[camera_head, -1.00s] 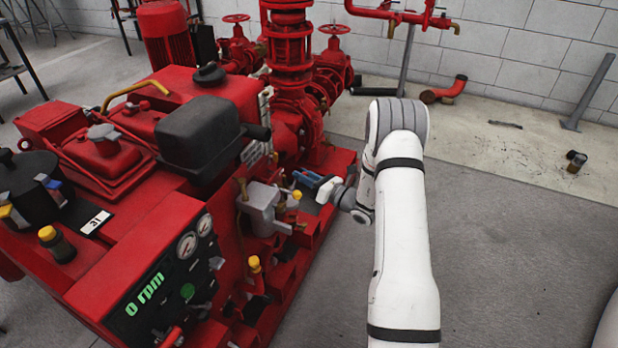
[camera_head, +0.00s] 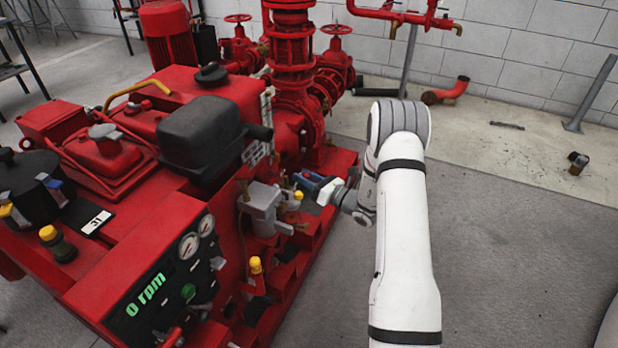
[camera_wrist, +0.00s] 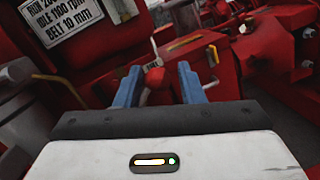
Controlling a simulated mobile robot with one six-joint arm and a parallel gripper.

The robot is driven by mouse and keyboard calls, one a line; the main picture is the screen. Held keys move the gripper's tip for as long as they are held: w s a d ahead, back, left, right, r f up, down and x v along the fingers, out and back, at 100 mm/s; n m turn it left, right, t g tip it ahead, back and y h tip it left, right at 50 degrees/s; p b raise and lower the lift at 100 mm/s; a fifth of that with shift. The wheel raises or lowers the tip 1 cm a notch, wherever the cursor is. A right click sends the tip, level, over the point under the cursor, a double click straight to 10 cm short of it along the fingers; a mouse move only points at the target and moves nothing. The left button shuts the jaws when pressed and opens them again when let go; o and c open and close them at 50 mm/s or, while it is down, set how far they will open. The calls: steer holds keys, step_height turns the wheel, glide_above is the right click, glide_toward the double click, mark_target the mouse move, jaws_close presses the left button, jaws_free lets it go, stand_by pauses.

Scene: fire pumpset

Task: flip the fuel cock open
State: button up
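I cannot tell how far the knob lies beyond the tips. In the head view my gripper (camera_head: 309,182) is at the right side of the red engine, beside a grey metal housing (camera_head: 263,208). The cock cannot be made out there.
The red engine (camera_head: 170,218) carries a control panel (camera_head: 165,290) reading 0 rpm and a black box (camera_head: 200,138). Red pump pipes (camera_head: 290,70) stand behind. Floor right of my arm is clear.

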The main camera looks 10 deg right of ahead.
steer(key=r+p+v, duration=0.1)
steer(key=p+v, duration=0.1)
steer(key=v, duration=0.5)
steer(key=shift+s+d+f, duration=0.3)
steer(key=shift+f, duration=0.2)
